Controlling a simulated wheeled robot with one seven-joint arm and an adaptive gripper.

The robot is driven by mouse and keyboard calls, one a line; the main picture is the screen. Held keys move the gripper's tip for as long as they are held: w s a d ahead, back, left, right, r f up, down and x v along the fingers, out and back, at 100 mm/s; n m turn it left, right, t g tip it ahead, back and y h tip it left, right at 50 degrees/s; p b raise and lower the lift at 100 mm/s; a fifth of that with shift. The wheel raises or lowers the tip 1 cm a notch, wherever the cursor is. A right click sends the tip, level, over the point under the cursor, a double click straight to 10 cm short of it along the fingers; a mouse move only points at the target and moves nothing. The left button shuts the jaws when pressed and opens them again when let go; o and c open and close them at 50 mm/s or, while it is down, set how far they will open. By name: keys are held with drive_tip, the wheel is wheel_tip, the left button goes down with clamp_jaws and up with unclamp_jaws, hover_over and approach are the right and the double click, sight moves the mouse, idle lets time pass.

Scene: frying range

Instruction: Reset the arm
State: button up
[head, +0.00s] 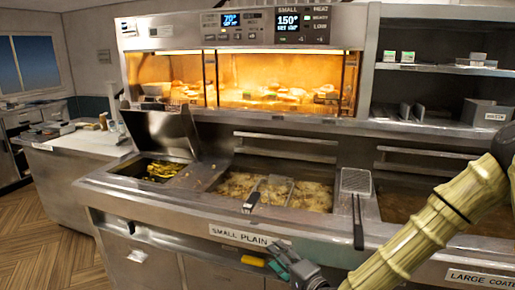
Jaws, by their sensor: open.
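My gripper (277,256) is at the bottom middle, in front of the range's front panel, with its dark fingers apart and nothing seen between them. My arm, with pale ribbed links, comes in from the right edge and runs down to the bottom. Part of the wrist is cut off by the bottom edge. The gripper is below the frying range (180,190) top and clear of the baskets. Whether it touches the front panel I cannot tell.
Fry baskets (273,190) with golden food sit in the middle well. An empty basket (356,181) with a long black handle is to their right. A lit warming cabinet (240,50) stands behind. A raised lid (160,130) is at left. Open floor (45,245) shows at lower left.

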drive_tip(key=s+d+f+n+g+h, duration=0.2)
drive_tip(key=s+f+n+g, duration=0.15)
drive_tip(key=s+f, duration=0.7)
drive_tip(key=s+d+f+n+g+h, duration=0.3)
drive_tip(key=s+f, duration=0.5)
drive_tip(key=f, duration=0.6)
drive_tip(key=s+d+f+n+g+h, duration=0.2)
drive_tip(key=s+d+f, duration=0.3)
drive_tip(key=s, duration=0.6)
drive_tip(key=s+d+f+n+g+h, duration=0.1)
drive_tip(key=s+d+f+g, duration=0.3)
drive_tip(key=s, duration=0.6)
drive_tip(key=shift+s+d+f+n+g+h, duration=0.4)
drive_tip(key=shift+d+g+h, duration=0.4)
drive_tip(key=shift+d, duration=0.3)
